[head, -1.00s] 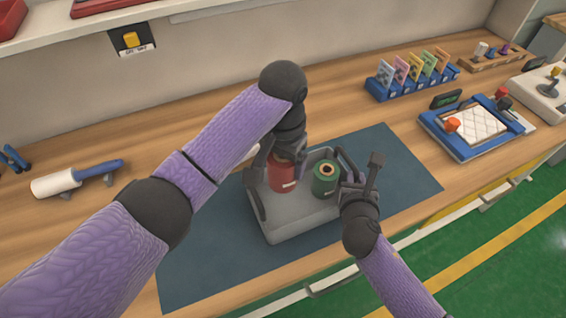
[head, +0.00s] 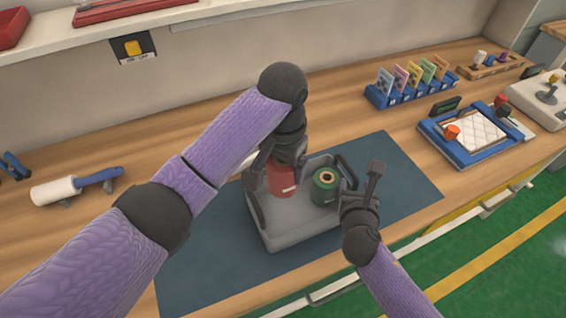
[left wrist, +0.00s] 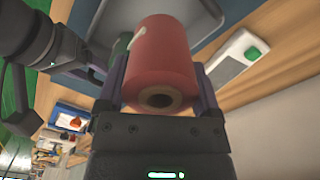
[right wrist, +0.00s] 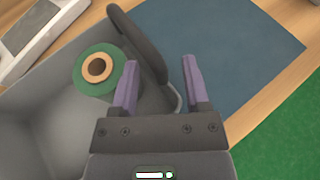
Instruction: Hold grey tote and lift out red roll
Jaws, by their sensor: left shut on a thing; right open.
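The grey tote (head: 290,232) stands on the dark blue mat, with a black handle at each end. The red roll (head: 281,181) is upright at its left, and a green roll (head: 325,187) stands beside it. My left gripper (head: 277,160) is shut on the red roll from above; the left wrist view shows the red roll (left wrist: 160,60) between its fingers. My right gripper (head: 361,183) is open at the tote's right end. In the right wrist view, its fingers (right wrist: 160,85) are either side of the tote's rim, near the handle (right wrist: 140,42). The red roll's base is hidden.
The blue mat (head: 400,170) has free room right of the tote. A blue card rack (head: 410,90) and a blue-framed tray (head: 470,132) stand at the back right. A white roller (head: 60,190) lies at the left. A shelf (head: 200,15) overhangs the back.

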